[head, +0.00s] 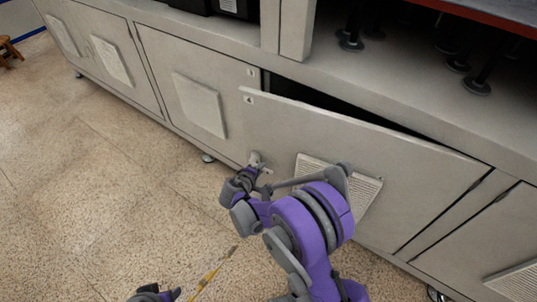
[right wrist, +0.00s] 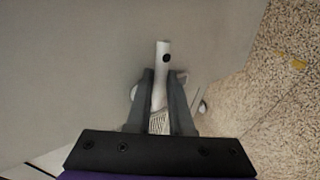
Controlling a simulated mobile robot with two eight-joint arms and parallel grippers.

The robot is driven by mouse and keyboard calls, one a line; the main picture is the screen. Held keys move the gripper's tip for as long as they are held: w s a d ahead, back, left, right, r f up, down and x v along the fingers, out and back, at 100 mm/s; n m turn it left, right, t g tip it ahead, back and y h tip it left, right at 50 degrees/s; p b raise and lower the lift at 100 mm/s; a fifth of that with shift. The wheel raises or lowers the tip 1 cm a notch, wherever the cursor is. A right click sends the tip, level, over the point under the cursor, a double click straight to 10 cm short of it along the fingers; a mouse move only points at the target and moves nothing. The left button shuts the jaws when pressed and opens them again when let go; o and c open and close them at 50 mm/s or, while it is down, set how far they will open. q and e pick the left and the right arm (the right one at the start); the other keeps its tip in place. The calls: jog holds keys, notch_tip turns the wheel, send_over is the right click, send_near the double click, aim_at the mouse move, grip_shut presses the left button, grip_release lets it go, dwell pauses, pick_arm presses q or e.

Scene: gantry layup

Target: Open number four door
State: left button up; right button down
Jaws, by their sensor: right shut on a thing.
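The number four door (head: 300,132) is a grey cabinet panel with a small label at its upper left corner and a ribbed vent. It stands ajar: its left edge is out from the cabinet, and a dark gap shows along its top. My right gripper (head: 257,172) is at the door's handle (head: 255,158), low near the left edge. In the right wrist view, the right gripper (right wrist: 161,85) has its two fingers closed on either side of the pale handle (right wrist: 162,62). My left gripper (head: 158,294) shows only partly at the bottom edge, away from the door.
The door to the left, labelled three (head: 195,95), is shut and flush. Another door (head: 490,240) lies to the right. The speckled floor (head: 110,190) in front is open, with a yellow line on it. A brown stool (head: 9,52) stands far left.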

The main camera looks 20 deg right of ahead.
jog(key=s+a+n+y, duration=0.1)
jog(key=s+a, duration=0.3)
jog(key=s, duration=0.3)
jog(key=s+a+n+t+y+b, duration=0.1)
jog(key=s+a+n, duration=0.1)
jog(key=s+a, duration=0.2)
jog(key=s, duration=0.3)
jog(key=shift+s+t+y, duration=0.25)
jog(key=shift+t+y, duration=0.05)
jog(key=shift+a, duration=0.1)
jog(key=c, duration=0.8)
grip_release()
jog(key=p+v, duration=0.2)
jog(key=v, duration=0.8)
jog(key=shift+s+r, duration=0.2)
jog(key=shift+s, duration=0.1)
jog(key=shift+a, duration=0.1)
